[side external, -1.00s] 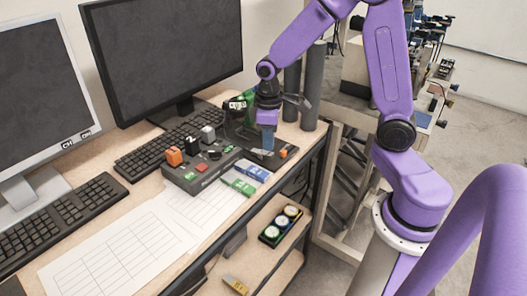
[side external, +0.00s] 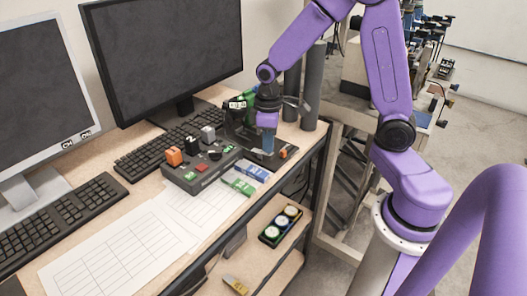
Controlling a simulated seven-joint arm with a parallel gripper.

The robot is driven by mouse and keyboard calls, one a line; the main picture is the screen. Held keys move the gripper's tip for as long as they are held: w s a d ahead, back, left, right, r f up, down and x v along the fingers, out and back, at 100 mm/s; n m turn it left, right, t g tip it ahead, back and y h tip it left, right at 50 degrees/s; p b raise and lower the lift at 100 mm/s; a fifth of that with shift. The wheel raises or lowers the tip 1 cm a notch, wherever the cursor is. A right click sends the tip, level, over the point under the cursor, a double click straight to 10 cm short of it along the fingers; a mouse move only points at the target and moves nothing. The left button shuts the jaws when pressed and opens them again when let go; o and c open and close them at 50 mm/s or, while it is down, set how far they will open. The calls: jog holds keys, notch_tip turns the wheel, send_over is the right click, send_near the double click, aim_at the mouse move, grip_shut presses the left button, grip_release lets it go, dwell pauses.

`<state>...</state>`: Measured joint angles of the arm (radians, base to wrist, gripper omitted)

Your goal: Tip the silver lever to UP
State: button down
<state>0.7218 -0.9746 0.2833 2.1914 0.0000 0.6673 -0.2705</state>
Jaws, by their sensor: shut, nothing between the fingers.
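A dark grey control box (side external: 190,183) stands on the desk with a row of handles along its back: orange, black and light grey. The light grey handle (side external: 208,133) looks like the silver lever; at this size I cannot tell its position or read an UP mark. My gripper (side external: 268,151) points down to the right of that handle, apart from it. It is over or at a low dark base (side external: 285,152) with a small orange part at its right end. Its fingers are closed and empty; whether the tips touch the base is unclear, and they hide part of it.
The orange (side external: 174,156) and black (side external: 191,145) handles stand left of the grey one. Blue (side external: 257,172) and green (side external: 239,186) pieces lie in front. A keyboard (side external: 150,150) and monitor (side external: 165,50) are behind. Dark upright cylinders (side external: 312,90) stand right of my gripper.

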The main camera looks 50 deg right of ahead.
jog(key=shift+f, duration=0.7)
dwell(0.4)
jog(key=shift+r, duration=3.55)
jog(key=s+a+n, duration=0.3)
jog(key=s, duration=0.8)
jog(key=s+a+r+n, duration=0.1)
jog(key=s+a+n, duration=0.2)
jog(key=s, duration=0.8)
jog(key=shift+a+r+n, duration=0.3)
jog(key=shift+a, duration=0.1)
